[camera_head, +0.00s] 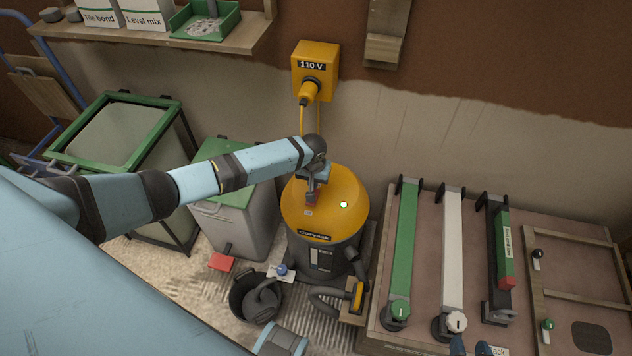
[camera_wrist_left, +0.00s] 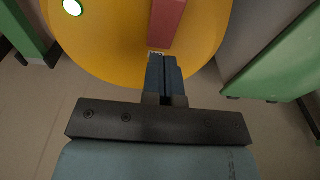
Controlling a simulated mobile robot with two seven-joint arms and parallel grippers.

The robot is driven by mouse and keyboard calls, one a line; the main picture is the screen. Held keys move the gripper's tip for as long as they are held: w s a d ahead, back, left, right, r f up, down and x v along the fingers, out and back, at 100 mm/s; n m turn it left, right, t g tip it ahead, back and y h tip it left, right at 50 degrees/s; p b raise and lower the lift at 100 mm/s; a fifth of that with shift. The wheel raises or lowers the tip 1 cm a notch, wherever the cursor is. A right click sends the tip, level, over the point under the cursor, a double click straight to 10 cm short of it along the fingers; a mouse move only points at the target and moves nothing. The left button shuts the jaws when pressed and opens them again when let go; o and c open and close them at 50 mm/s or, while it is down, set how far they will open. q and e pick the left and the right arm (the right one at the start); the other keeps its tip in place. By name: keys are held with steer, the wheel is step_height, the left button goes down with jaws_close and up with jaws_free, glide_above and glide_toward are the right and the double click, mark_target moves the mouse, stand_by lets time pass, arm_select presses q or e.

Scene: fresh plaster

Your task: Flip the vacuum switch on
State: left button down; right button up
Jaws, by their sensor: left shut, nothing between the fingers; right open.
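The vacuum (camera_head: 355,190) stands upright by the wall, with a yellow domed lid on a dark body. A red switch (camera_head: 317,191) is on its lid, partly hidden by my left gripper (camera_head: 311,198). A small lamp (camera_head: 343,205) on the lid glows green-white. In the left wrist view, the red switch (camera_wrist_left: 168,20) is a red bar just beyond the closed tips of my left gripper (camera_wrist_left: 165,60); contact cannot be told. The lit lamp (camera_wrist_left: 72,7) is at upper left.
A yellow 110 V box (camera_head: 316,60) with a plugged cable hangs above the vacuum. A green-lidded bin (camera_head: 238,160) stands left of it. A dark bucket (camera_head: 245,300) and hose (camera_head: 325,302) lie in front. A board with long tools (camera_head: 405,240) is at right.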

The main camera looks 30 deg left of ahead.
arm_select(q)
step_height(320, 180, up, 10)
steer(key=w+p, duration=0.1)
steer(key=shift+w+a+r, duration=0.2)
steer(key=shift+r, duration=0.05)
stand_by(0.4)
